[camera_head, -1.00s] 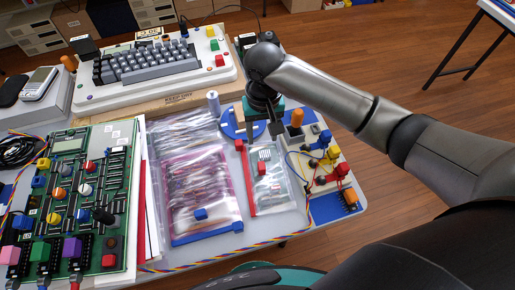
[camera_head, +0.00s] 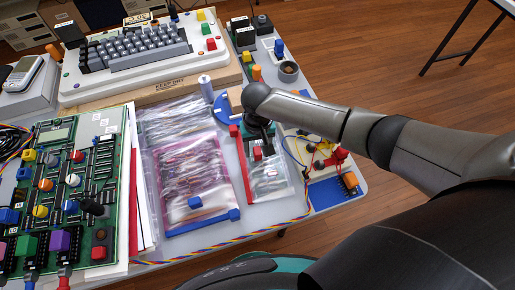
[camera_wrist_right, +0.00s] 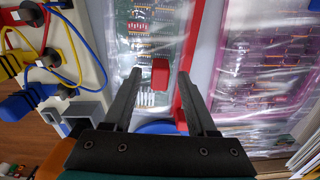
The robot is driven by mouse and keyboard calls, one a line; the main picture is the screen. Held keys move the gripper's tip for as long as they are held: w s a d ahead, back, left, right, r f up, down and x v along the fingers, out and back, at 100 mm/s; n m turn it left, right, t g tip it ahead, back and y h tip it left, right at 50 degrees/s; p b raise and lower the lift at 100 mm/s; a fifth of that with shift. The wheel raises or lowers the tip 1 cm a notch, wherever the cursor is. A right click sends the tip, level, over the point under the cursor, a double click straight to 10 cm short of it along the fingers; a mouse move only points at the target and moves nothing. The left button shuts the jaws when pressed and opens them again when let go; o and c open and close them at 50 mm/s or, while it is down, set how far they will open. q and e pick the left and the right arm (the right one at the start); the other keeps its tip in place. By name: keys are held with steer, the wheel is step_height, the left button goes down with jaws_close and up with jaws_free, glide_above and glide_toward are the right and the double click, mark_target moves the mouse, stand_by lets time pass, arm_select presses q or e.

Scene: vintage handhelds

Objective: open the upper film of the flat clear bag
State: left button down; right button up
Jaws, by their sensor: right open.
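The flat clear bag (camera_head: 268,182) lies on the table with a green circuit board inside; it also shows in the right wrist view (camera_wrist_right: 150,35). A red block (camera_head: 257,153) sits on its upper film, and a red strip (camera_head: 243,171) runs along its left edge. My right gripper (camera_head: 264,148) is over the bag's far part, pointing down. In the right wrist view its open fingers (camera_wrist_right: 160,76) frame the red block (camera_wrist_right: 160,72) on both sides. I cannot tell whether they touch it. The film looks flat. My left gripper is not in view.
A pink-tinted bag (camera_head: 190,175) with a blue clip lies to the left. A breadboard (camera_head: 322,165) with wires and coloured plugs is close on the right. A grey cylinder (camera_head: 206,88) and a blue round piece (camera_head: 226,110) stand behind. A striped cable (camera_head: 215,240) runs along the front.

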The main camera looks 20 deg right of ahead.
jaws_close()
stand_by(0.5)
stand_by(1.0)
